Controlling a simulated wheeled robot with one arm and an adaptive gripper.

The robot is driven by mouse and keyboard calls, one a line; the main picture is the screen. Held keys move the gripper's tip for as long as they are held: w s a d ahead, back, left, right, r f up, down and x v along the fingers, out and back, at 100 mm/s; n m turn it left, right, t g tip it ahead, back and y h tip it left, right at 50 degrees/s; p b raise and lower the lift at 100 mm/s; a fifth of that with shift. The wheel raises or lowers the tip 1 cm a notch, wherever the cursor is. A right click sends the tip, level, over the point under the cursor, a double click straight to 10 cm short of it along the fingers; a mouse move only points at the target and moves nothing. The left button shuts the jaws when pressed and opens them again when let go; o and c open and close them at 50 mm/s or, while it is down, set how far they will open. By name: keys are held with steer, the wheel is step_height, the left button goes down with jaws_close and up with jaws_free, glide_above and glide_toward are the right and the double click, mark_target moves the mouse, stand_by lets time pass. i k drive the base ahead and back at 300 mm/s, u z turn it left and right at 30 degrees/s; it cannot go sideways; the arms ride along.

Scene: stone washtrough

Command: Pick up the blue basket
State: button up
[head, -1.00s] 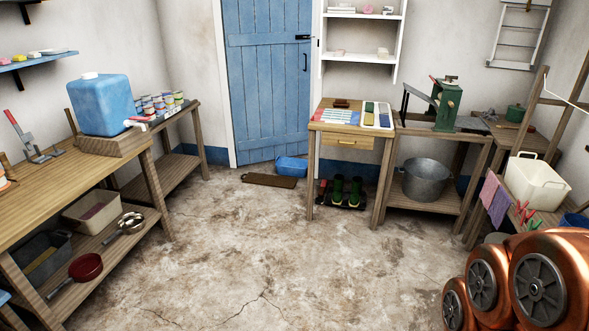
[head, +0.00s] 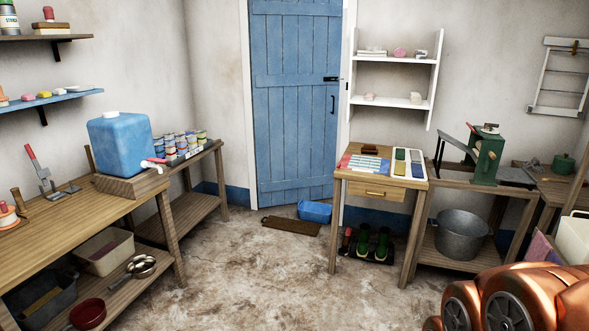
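A small blue basket (head: 315,211) sits on the floor at the foot of the blue plank door, to the left of the small table with the drawer. It looks like an open-topped tub. A brown doormat lies just left of it. My copper-coloured arm (head: 530,300) fills the lower right corner of the head view. Its gripper end is not in view, so I cannot see what the fingers do. The basket stands apart from my arm, across the room.
A brown mat (head: 291,226) lies by the blue door (head: 292,110). A long wooden bench (head: 85,215) runs along the left, bearing a blue water container (head: 121,143). The drawer table (head: 372,190) and a boot tray (head: 368,246) stand right of the basket. The middle floor is clear.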

mark_target(316, 211)
steer(key=u, duration=0.55)
steer(key=i, duration=2.05)
steer(key=u, duration=0.25)
steer(key=i, duration=2.25)
steer(key=z, duration=0.8)
steer(key=i, duration=1.4)
steer(key=z, duration=0.45)
